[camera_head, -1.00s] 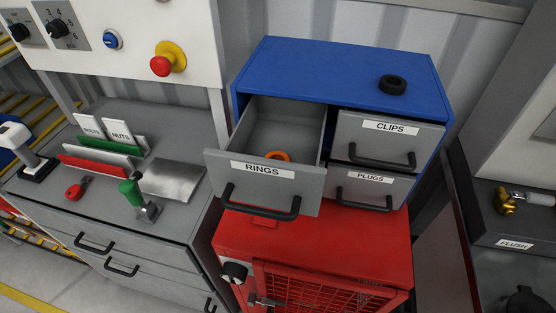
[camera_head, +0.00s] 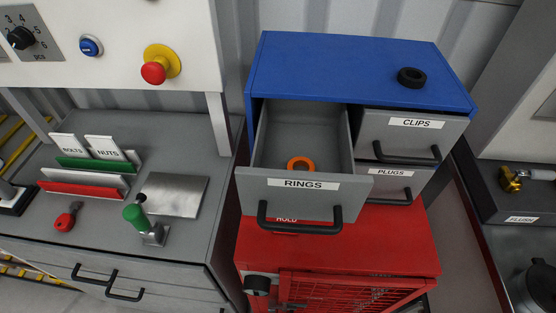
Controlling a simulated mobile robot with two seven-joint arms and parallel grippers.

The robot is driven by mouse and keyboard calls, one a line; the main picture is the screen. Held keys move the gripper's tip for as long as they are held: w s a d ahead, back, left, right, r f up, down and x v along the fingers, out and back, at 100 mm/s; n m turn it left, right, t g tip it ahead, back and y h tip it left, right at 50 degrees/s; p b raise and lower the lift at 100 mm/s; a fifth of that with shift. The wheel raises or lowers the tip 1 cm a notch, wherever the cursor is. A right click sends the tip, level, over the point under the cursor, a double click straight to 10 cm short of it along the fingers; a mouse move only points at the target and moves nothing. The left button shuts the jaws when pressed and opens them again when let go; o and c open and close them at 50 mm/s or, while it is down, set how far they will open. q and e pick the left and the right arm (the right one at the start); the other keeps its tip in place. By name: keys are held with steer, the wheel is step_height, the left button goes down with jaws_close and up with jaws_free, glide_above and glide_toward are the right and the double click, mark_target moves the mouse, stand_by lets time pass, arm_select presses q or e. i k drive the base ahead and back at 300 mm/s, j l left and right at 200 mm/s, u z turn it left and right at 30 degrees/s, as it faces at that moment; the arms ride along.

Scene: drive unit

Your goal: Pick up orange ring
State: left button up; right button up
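The orange ring (camera_head: 301,163) lies inside the open drawer labelled RINGS (camera_head: 262,186), close behind the drawer's front panel. The panel hides the ring's lower edge. The drawer is the upper left one of a blue cabinet (camera_head: 340,66) and is pulled out, with its dark handle at the front. Neither of my grippers shows in the head view.
A black ring (camera_head: 412,77) lies on the cabinet top. The CLIPS (camera_head: 408,137) and PLUGS (camera_head: 391,184) drawers are shut. A red box (camera_head: 360,237) is below the cabinet. A workbench with a green-handled tool (camera_head: 136,216) stands left.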

mark_target(305, 162)
steer(key=k+j+z, duration=0.1)
steer(key=z, duration=0.25)
steer(key=k+z, duration=0.55)
steer(key=z, duration=0.15)
